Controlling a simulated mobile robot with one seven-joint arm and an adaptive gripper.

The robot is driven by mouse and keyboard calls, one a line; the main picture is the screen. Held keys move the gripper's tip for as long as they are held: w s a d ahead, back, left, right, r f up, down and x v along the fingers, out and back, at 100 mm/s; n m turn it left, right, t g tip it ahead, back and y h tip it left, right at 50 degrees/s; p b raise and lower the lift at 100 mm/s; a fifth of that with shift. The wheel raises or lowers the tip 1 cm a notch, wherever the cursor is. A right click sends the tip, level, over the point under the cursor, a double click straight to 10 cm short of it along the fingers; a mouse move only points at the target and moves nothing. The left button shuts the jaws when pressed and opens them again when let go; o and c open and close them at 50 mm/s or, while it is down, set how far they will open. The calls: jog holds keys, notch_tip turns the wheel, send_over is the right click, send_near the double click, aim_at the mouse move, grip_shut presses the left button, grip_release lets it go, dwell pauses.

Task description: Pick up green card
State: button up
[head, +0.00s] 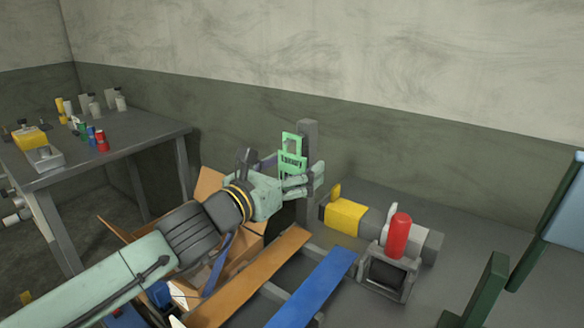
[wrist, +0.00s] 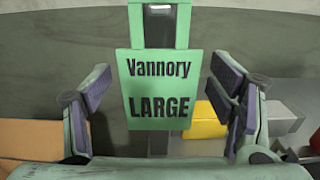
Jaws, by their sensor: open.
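The green card (head: 291,161) hangs upright on a dark grey post (head: 308,137) in the head view. In the wrist view the green card (wrist: 160,90) faces me and reads "Vannory LARGE", with a narrower slotted green part above it. My gripper (head: 300,175) is right at the card in the head view and partly overlaps its lower part. In the wrist view my gripper (wrist: 160,98) is open, with one finger to each side of the card and a visible gap on both sides. I cannot tell how deep the card sits between the fingers.
A yellow and grey cylindrical machine (head: 345,217) and a red cylinder (head: 399,236) stand right of the post. A grey table (head: 125,137) with small bottles stands at left.

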jog(key=c, duration=0.9)
jog(key=shift+r, duration=0.1)
